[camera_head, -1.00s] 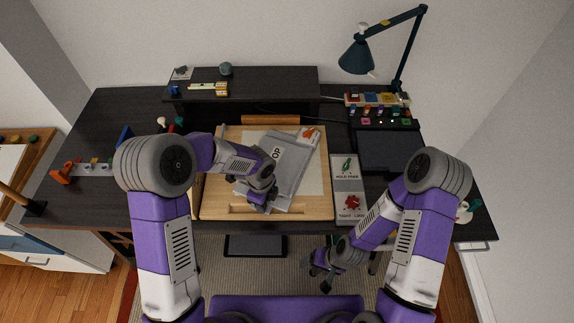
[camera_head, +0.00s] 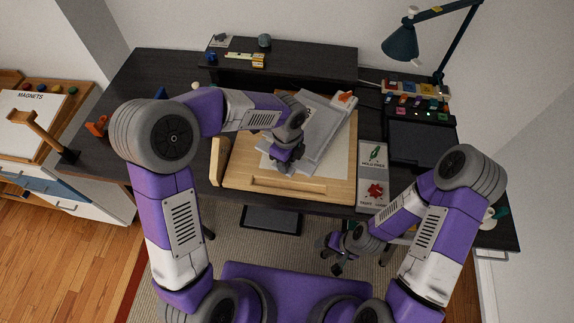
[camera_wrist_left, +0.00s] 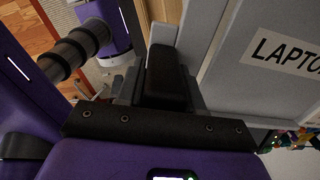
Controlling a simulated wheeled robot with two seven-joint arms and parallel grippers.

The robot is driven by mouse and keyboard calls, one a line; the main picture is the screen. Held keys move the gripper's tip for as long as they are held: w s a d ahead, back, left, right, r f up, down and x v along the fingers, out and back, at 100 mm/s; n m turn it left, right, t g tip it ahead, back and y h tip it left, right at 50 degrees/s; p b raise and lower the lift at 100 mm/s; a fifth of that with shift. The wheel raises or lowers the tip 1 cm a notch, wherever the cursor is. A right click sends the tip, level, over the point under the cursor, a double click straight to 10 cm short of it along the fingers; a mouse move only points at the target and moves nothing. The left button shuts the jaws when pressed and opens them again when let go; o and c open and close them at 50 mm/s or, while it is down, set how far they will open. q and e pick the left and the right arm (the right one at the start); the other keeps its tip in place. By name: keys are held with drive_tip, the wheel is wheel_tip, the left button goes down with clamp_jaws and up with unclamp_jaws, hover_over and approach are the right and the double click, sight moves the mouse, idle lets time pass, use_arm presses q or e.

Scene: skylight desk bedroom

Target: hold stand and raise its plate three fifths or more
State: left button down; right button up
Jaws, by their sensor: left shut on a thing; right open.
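The laptop stand with its grey plate (camera_head: 325,130) sits at an angle on the wooden drawing board (camera_head: 330,185). In the left wrist view the plate (camera_wrist_left: 225,90) fills the right side, with part of a "LAPTOP" label. My left gripper (camera_head: 286,163) is shut on the stand at its near-left end; its dark finger (camera_wrist_left: 165,80) lies against grey parts. Exactly which part it grips is hidden. The plate looks tilted up, but its angle is hard to judge. My right gripper (camera_head: 333,255) is open and empty, low in front of the desk.
A card with a green and a red picture (camera_head: 372,175) lies right of the board. A dark tablet-like pad (camera_head: 422,145) and a row of small coloured items are further right. A lamp (camera_head: 402,42) stands at the back right. A dark shelf (camera_head: 300,60) runs behind the board.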

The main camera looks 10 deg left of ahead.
use_arm(q)
drive_tip(key=shift+w, duration=0.1)
idle(0.3)
wheel_tip(320, 180, down, 8)
drive_tip(key=b, duration=0.6)
drive_tip(key=shift+f, duration=0.25)
drive_tip(key=shift+d+f+b, duration=0.1)
drive_tip(key=shift+f+b, duration=0.45)
drive_tip(key=shift+b, duration=0.05)
drive_tip(key=shift+f, duration=0.1)
idle(1.3)
idle(1.0)
